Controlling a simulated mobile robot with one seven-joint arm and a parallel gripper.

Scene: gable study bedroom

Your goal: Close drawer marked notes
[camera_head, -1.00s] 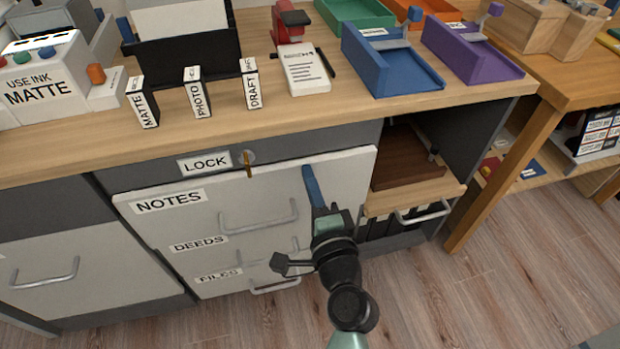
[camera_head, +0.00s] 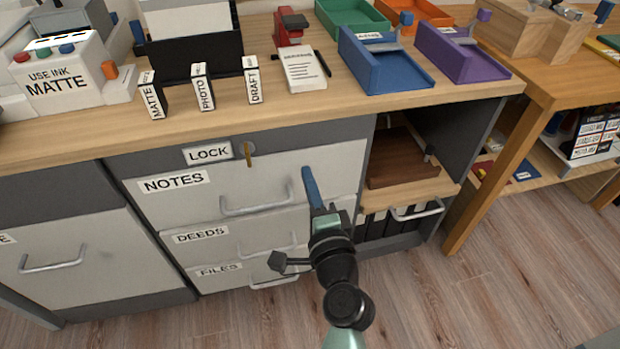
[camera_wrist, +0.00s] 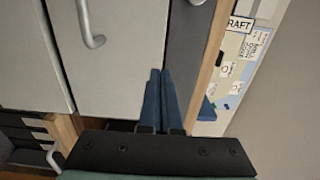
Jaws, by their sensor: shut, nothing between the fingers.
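The NOTES drawer (camera_head: 270,180) is the wide pale top drawer under the lock, with a grey bar handle (camera_head: 256,208) and a NOTES label (camera_head: 173,182). Its front looks flush or nearly flush with the cabinet; I cannot tell if a thin gap is left. My gripper (camera_head: 306,170) is shut and empty, with its blue fingers against or just in front of the drawer front, right of the handle. In the wrist view the fingertips (camera_wrist: 160,72) lie over the edge of the pale front (camera_wrist: 125,60); contact is not clear.
The DEEDS drawer (camera_head: 232,238) and FILES drawer (camera_head: 222,272) sit below. A key (camera_head: 248,154) stands in the lock above. To the right are an open shelf compartment and a pulled-out wooden tray (camera_head: 430,188). The worktop (camera_head: 215,116) holds small boxes and trays. The floor in front is free.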

